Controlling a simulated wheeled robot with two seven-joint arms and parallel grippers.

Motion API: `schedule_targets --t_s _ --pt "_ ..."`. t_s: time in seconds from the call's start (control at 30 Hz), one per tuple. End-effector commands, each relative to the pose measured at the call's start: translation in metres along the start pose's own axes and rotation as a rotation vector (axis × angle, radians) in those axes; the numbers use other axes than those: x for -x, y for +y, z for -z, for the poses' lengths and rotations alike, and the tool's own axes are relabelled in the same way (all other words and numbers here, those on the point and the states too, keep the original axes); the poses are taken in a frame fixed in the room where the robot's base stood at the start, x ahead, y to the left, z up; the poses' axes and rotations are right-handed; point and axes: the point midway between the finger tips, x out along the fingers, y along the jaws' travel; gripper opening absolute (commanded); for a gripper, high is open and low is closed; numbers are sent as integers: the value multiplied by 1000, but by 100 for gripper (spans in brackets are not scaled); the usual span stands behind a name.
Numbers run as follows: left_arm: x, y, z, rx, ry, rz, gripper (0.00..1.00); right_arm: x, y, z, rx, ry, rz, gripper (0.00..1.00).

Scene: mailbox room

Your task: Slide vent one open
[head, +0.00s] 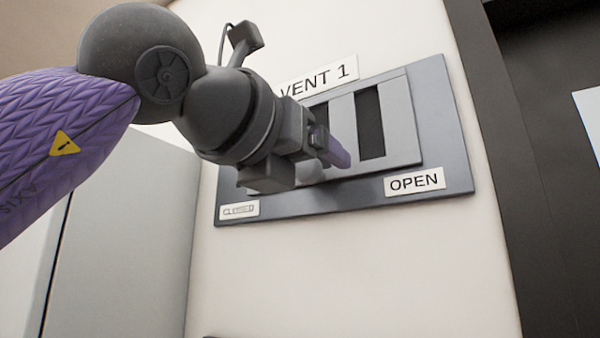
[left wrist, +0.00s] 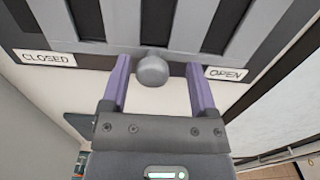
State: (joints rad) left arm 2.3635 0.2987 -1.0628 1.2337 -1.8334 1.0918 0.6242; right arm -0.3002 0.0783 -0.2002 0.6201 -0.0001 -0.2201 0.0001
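Vent one (head: 452,120) is a dark blue-grey panel on the wall with a "VENT 1" label above. Its lighter grey slatted plate (head: 399,120) shows dark slots between the slats. A round grey knob (left wrist: 152,71) sits at the plate's lower edge, between the CLOSED label (left wrist: 48,58) and the OPEN label (left wrist: 226,74). My left gripper (head: 325,160) is at the vent's lower part and hides some of it. In the left wrist view its purple fingers stand apart on either side of the knob, with a gap on each side. My right gripper is not in view.
The OPEN label (head: 414,182) is at the panel's lower right and the CLOSED label (head: 239,210) at its lower left. A grey cabinet-like block (head: 120,240) stands at the left. A dark frame (head: 500,200) runs down the wall's right side. The wall below the vent is clear.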

Motion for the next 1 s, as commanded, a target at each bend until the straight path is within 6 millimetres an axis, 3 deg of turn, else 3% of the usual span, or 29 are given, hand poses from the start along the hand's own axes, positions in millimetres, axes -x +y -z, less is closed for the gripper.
schedule_targets --t_s 0.23,0.4,0.6,1.0 --pt "11 1 3 1 -2 -3 77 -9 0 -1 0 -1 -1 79" --pt "55 1 6 0 -4 -2 77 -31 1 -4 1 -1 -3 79" --pt "93 1 2 1 -2 -1 77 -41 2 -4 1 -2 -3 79" --pt "99 0 0 0 1 0 77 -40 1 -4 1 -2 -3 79"
